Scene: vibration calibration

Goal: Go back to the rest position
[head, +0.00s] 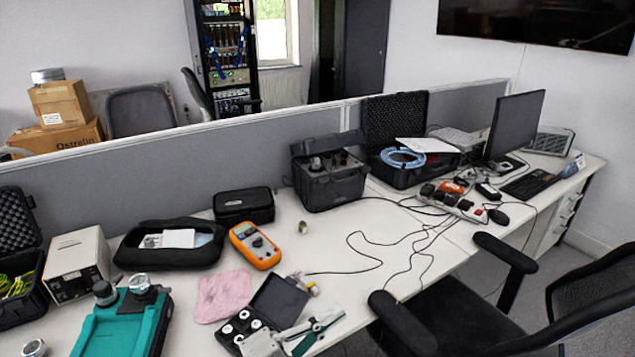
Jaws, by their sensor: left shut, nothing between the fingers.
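My left gripper (318,327) appears low in the view, near the front edge of the desk, just right of a small open black case (252,318). It is shut, with nothing held between its fingers. The case has a foam insert with several small round metal parts. A teal-cased device (120,325) with dark and metal knobs on top lies at the lower left. My right gripper is not in view.
An orange multimeter (255,246), a pink cloth (223,294) and a black pouch (168,245) lie on the desk. A black instrument case (328,185) stands behind. Loose cables (395,245) cross the middle. A chair (455,315) stands at the front right.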

